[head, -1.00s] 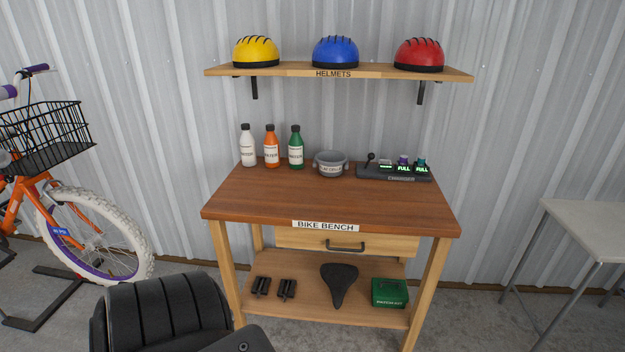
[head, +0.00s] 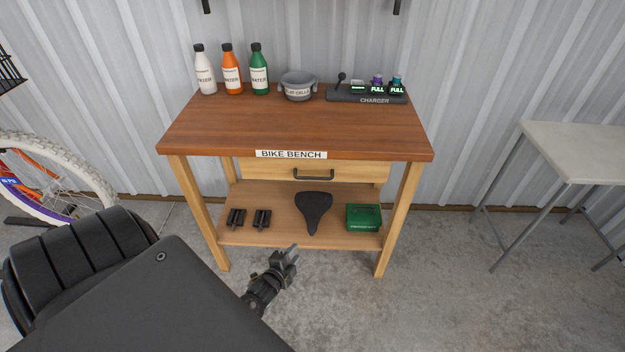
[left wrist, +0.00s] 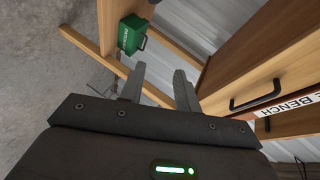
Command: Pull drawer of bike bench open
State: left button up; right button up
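The bike bench (head: 300,130) has a brown top and a pale wooden drawer (head: 260,170) under its front edge. The drawer looks shut, and its black bar handle (head: 313,175) faces me. In the left wrist view the handle (left wrist: 255,95) shows at the right, on the drawer front beside the white label. My left gripper (head: 290,252) is low in front of the bench, below and left of the handle and apart from it. In the left wrist view its two fingers (left wrist: 158,78) are spread with nothing between them. My right gripper is not in view.
The lower shelf (head: 285,205) holds pedals (head: 249,218), a black saddle (head: 314,210) and a green box (head: 364,217). Bottles, a grey bucket (head: 299,86) and a charger (head: 367,95) stand on top. A bike (head: 60,180) is left, a grey table (head: 575,150) right. The floor in front is clear.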

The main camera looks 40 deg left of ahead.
aim_at(312, 178)
pick_arm(q)
jog(key=w+a+r+m+t+y, duration=0.1)
jog(key=w+r+m+t, duration=0.15)
jog(key=r, duration=0.75)
jog(key=w+a+r+m+t, duration=0.2)
jog(key=w+r+t, duration=0.15)
jog(key=r, duration=0.55)
jog(key=shift+n+y, duration=0.25)
jog(key=shift+y, duration=0.15)
jog(key=x, duration=1)
jog(key=shift+w+d+f, duration=0.2)
jog(key=shift+w+d, duration=0.05)
jog(key=shift+w, duration=0.1)
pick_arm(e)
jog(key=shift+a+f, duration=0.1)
pick_arm(q)
grip_shut()
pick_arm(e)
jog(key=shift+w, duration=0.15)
